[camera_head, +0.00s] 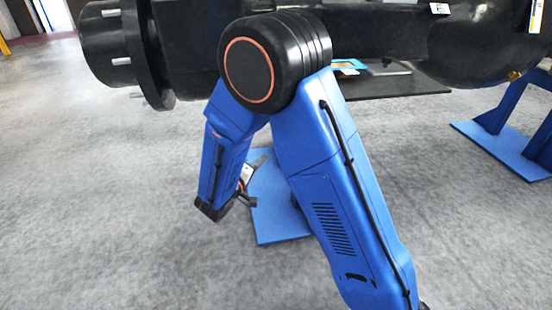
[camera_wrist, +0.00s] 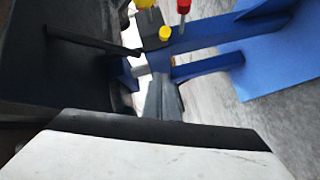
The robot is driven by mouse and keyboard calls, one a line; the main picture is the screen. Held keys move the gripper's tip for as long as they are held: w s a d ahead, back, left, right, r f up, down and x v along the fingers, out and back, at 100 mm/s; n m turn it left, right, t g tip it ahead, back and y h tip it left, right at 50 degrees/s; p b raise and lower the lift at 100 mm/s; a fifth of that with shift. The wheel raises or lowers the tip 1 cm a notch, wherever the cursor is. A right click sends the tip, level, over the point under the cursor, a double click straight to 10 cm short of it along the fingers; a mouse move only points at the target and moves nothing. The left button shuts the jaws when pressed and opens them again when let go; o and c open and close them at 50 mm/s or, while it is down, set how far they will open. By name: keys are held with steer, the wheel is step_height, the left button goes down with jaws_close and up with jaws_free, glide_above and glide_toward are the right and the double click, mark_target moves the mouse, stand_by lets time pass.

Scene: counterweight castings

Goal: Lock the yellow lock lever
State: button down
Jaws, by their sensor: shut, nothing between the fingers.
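In the wrist view, a yellow cap (camera_wrist: 164,33) stands beyond my gripper (camera_wrist: 161,80), in front of a blue frame. A second yellow piece (camera_wrist: 145,3) is cut off at the top edge. I cannot tell which of the two belongs to the lock lever, or whether it is locked. My gripper's grey fingers are together and empty, pointing toward the yellow cap and apart from it. In the head view, the lever is not visible and my arm covers much of the middle.
A red-topped piece (camera_wrist: 183,6) stands right of the yellow cap. A blue beam (camera_wrist: 225,32) crosses behind, and a dark bar (camera_wrist: 95,42) reaches in from the left. In the head view, a large black casting (camera_head: 390,35) spans the top; blue supports (camera_head: 505,150) stand right. Open floor lies left.

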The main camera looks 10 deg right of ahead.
steer(key=w+d+f, duration=0.2)
steer(key=w+d, duration=0.3)
steer(key=d, duration=0.4)
steer(key=shift+d+f, duration=0.15)
steer(key=shift+d, duration=0.05)
steer(key=shift+s+d, duration=0.1)
stand_by(0.4)
